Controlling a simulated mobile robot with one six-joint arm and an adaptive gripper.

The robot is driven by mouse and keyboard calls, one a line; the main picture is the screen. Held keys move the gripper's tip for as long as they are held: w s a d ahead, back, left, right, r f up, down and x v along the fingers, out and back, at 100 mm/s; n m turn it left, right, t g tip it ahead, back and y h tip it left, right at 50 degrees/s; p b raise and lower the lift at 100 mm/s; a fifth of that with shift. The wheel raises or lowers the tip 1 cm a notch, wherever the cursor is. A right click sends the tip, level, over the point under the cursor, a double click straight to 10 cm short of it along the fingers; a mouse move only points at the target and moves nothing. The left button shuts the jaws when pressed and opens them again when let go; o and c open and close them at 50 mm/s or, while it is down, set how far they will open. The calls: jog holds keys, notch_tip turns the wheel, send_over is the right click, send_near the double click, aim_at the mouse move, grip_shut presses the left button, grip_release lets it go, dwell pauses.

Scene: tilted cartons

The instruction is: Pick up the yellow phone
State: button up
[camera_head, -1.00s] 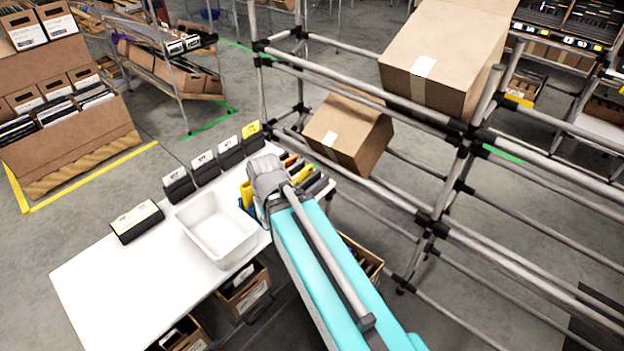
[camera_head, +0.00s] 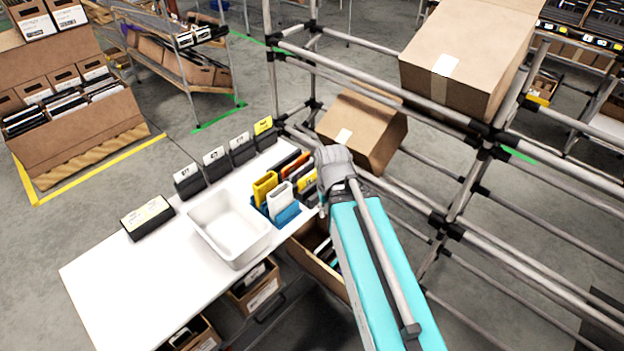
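A yellow phone-like item (camera_head: 264,188) stands upright in a blue holder (camera_head: 288,215) on the white table, beside a white one (camera_head: 280,201). Another yellow piece (camera_head: 306,183) shows farther right in the same row, among dark and orange items; I cannot tell whether it is a phone or a label. My arm's grey end joint (camera_head: 333,167) is just right of the row, apart from the left yellow item in the picture. My gripper's fingers are hidden behind the arm, so whether they hold anything does not show.
An empty white bin (camera_head: 229,232) stands left of the holder. Several black label blocks (camera_head: 188,181) line the table's back edge, with another (camera_head: 147,217) at left. The front-left tabletop (camera_head: 130,290) is clear. A pipe rack with tilted cartons (camera_head: 362,130) stands close behind my arm.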

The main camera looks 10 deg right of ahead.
jog(key=shift+d, duration=0.15)
jog(key=m, duration=1.1)
send_over(313, 172)
jog(key=shift+w+a+f+b, duration=0.1)
jog(key=shift+a+f+b, duration=0.1)
jog(key=shift+f+b, duration=0.2)
notch_tip(313, 172, down, 9)
jog(key=b, duration=0.8)
jog(key=shift+r+b, duration=0.15)
jog(key=shift+b, duration=0.15)
jog(key=shift+d+f+b, duration=0.2)
jog(key=shift+f+b, duration=2.35)
jog(key=shift+b, duration=0.05)
